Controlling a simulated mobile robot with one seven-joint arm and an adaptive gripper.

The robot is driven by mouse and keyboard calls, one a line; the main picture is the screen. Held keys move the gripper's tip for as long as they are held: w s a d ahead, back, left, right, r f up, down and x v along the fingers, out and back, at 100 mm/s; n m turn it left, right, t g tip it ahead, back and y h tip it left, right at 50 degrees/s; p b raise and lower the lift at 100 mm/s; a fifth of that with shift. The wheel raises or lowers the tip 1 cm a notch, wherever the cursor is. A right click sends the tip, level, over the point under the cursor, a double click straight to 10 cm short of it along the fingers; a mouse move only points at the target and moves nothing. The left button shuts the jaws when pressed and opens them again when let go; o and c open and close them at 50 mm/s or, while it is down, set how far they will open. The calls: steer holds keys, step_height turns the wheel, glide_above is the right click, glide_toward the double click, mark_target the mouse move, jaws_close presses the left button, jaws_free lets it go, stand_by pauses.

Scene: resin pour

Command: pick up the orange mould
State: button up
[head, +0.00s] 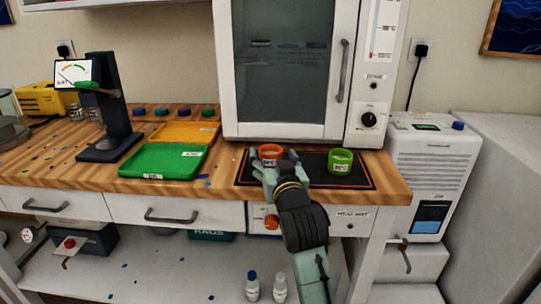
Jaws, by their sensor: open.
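The orange mould (270,151) stands upright on a black mat with an orange border (313,175), in front of the oven in the head view. It is a small round cup with a pale label on its front. My gripper (275,162) is at the mould, with its fingers close to its near side and edges. The fingers are open. The lower part of the mould is hidden behind my gripper, and I cannot tell whether the fingers touch it. A green mould (340,161) stands on the same mat to the right, apart from my gripper.
A white oven (290,68) with a glass door stands just behind the mat. A green tray (163,161) and an orange tray (185,133) lie to the left, near a black stand with a dial (108,110). The mat is clear between the two moulds.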

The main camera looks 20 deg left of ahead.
steer(key=shift+w+a, duration=0.4)
steer(key=shift+w, duration=0.15)
steer(key=shift+c, duration=0.5)
steer(key=c, duration=1.2)
